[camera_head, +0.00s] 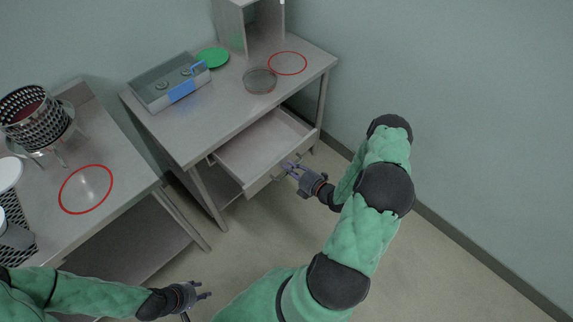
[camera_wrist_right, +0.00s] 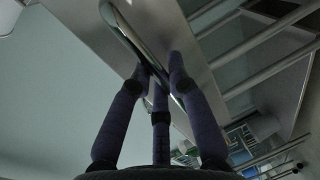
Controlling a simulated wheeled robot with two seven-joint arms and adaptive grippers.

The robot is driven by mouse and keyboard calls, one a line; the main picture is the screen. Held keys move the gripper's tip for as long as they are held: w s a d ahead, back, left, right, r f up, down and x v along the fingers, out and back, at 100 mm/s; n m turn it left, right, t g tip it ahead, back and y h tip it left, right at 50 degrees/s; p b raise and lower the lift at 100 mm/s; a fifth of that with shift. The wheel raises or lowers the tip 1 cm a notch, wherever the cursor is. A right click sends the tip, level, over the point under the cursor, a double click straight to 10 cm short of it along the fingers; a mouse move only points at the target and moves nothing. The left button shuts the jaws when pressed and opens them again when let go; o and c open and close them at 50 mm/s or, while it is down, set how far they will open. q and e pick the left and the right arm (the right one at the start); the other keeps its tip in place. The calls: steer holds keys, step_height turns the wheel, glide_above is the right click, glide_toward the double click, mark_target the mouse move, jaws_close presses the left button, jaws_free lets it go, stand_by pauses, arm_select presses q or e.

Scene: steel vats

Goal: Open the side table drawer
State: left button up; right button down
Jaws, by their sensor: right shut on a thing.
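The side table (camera_head: 215,125) is grey steel and stands against the wall in the head view. Its drawer (camera_head: 262,150) is pulled out and its inside shows empty. My right gripper (camera_head: 292,169) is at the drawer's front, shut on the handle. In the right wrist view the fingers (camera_wrist_right: 155,72) close around the shiny bar handle (camera_wrist_right: 122,32). My left gripper (camera_head: 200,293) is low at the bottom of the head view, away from the side table, its fingers apart with nothing seen between them.
On the side table are a grey box with blue parts (camera_head: 160,92), a green disc (camera_head: 212,57), a glass dish (camera_head: 260,80) and a shelf box (camera_head: 266,27). Another steel table (camera_head: 125,205) stands at left, with a black perforated basket (camera_head: 35,117). The floor before the drawer is clear.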

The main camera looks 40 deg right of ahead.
steer(key=c, duration=1.1)
jaws_free()
steer(key=shift+c, duration=0.2)
steer(key=v, duration=1.2)
